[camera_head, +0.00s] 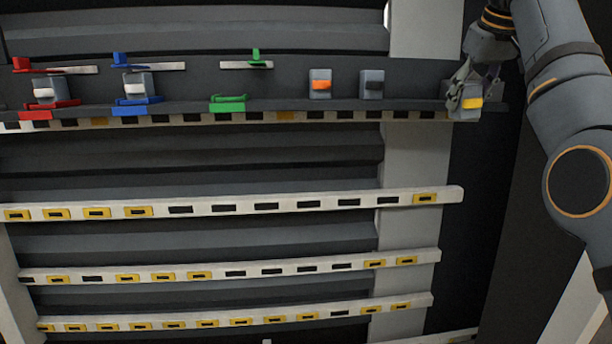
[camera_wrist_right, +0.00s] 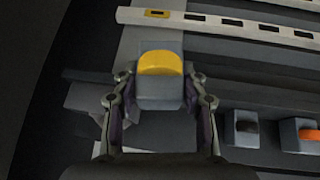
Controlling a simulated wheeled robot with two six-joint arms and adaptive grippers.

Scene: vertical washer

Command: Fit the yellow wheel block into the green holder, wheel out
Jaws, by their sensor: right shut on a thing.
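The yellow wheel block (camera_head: 470,103), a grey block with a yellow wheel, is at the right end of the shelf in the head view. My right gripper (camera_head: 464,88) is shut on it. In the right wrist view the block (camera_wrist_right: 160,85) sits between the two fingers of my right gripper (camera_wrist_right: 160,100), its yellow wheel clear of them. The green holder (camera_head: 229,104) is on the shelf left of centre and is empty, with a green clip (camera_head: 256,58) above it. My left gripper is not in view.
Blocks with an orange wheel (camera_head: 320,84) and a black wheel (camera_head: 371,84) stand between the green holder and my right gripper. The red holder (camera_head: 50,109) and blue holder (camera_head: 137,106) each have a white-wheeled block. Slotted white rails (camera_head: 300,204) run below.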

